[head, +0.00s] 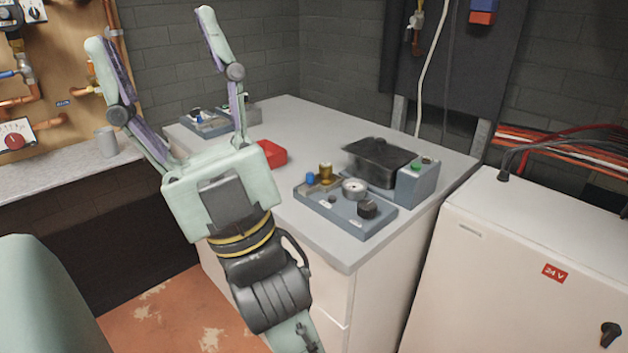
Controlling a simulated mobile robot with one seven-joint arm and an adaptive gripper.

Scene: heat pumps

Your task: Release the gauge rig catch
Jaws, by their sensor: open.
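A blue-grey rig (340,211) with a round gauge (354,188) sits near the front right edge of the white cabinet top. It carries a blue knob (310,178), a brass-coloured fitting (326,173) and a black block (367,209). I cannot tell which part is the catch; the labels on the rig are too small to read. My gripper (151,30) is open and empty, with its fingers spread and pointing up in the picture. It is to the left of the rig, apart from it, and hides part of the cabinet's left side.
Behind the rig stand a black box (380,161) and a grey unit with a green button (417,182). A red tray (272,152) and another small panel (205,123) lie farther back. A white 24 V cabinet (530,260) stands at right. The cabinet top's back middle is clear.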

